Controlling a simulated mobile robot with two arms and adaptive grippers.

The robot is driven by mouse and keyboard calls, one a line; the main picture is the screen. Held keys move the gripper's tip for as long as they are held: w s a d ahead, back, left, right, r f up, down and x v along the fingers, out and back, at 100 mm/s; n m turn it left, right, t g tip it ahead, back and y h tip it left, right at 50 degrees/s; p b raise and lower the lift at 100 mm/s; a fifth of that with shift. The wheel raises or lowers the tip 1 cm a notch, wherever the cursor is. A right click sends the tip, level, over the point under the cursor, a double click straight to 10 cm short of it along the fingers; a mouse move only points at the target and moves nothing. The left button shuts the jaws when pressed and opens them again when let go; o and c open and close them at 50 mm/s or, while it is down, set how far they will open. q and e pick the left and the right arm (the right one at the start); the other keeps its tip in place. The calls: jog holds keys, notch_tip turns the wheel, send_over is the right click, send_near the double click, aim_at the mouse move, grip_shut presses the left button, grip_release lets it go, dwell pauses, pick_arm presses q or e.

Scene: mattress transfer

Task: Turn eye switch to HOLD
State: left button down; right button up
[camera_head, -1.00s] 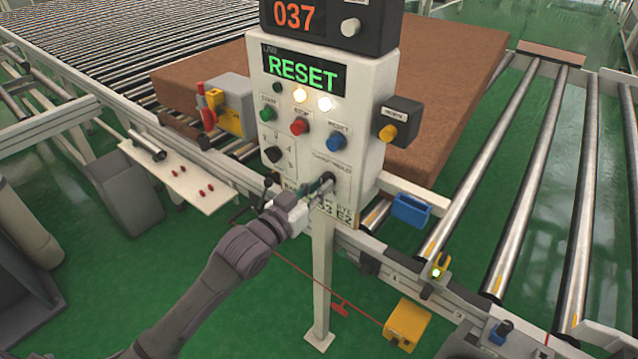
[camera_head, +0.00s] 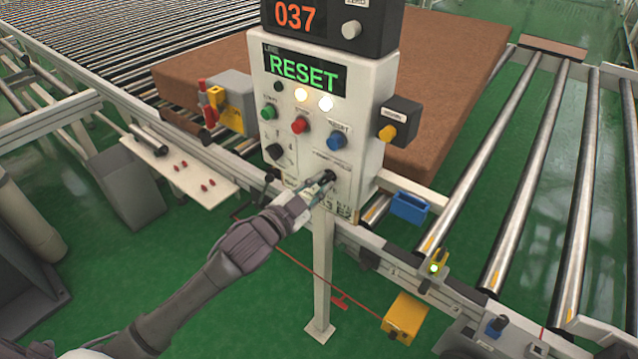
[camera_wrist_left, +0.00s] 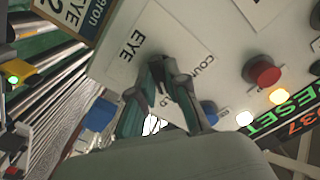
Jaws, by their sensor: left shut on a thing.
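The white control panel (camera_head: 352,130) stands on a post in the middle of the head view, its display reading RESET. The dark eye switch (camera_head: 328,176) sits low on the panel's front, right of the left gripper's tip. My left gripper (camera_head: 321,184) reaches up to it from the lower left and is shut on it. In the left wrist view the fingertips (camera_wrist_left: 165,72) close together at the panel, beside the lettering EYE and a partly covered label. The fingers hide most of the knob, so its pointing direction cannot be told. My right gripper is not in view.
Red (camera_head: 300,125) and blue (camera_head: 337,140) buttons and a black selector (camera_head: 274,151) are above the gripper. A brown mattress (camera_head: 440,110) lies behind the panel on rollers. A yellow box (camera_head: 405,317) stands at lower right.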

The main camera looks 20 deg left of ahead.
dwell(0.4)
pick_arm(q)
jog(key=c, duration=1.2)
grip_release()
jog(key=shift+o, duration=0.2)
jog(key=v, duration=1.2)
